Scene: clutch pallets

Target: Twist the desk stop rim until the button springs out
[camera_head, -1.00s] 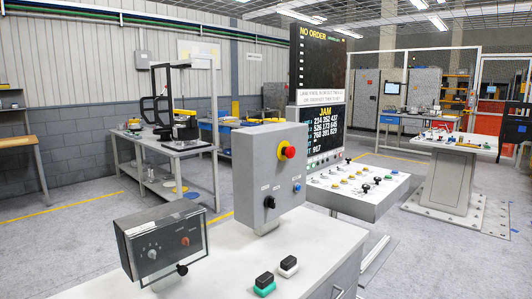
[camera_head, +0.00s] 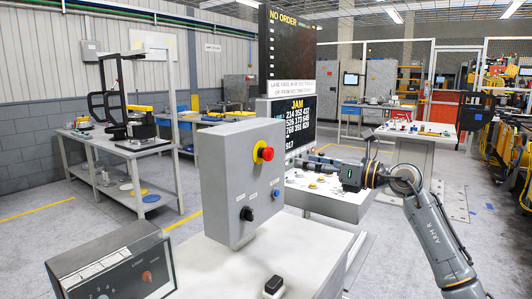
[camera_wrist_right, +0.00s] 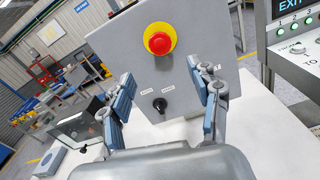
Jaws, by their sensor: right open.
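The desk stop is a red mushroom button (camera_head: 264,152) with a yellow rim, high on the front of a grey control box (camera_head: 223,180). In the right wrist view the red button (camera_wrist_right: 159,42) and its yellow rim (camera_wrist_right: 150,27) face me. My right gripper (camera_head: 348,178) comes in from the right in the head view, apart from the box. In the wrist view its two fingers (camera_wrist_right: 160,82) are spread wide and empty, below and to either side of the button, not touching it. My left gripper is out of view.
A black selector knob (camera_head: 247,214) and a blue button (camera_head: 276,193) sit lower on the box. A black push button (camera_head: 273,286) is on the desk top. A console (camera_head: 330,200) stands behind my right gripper.

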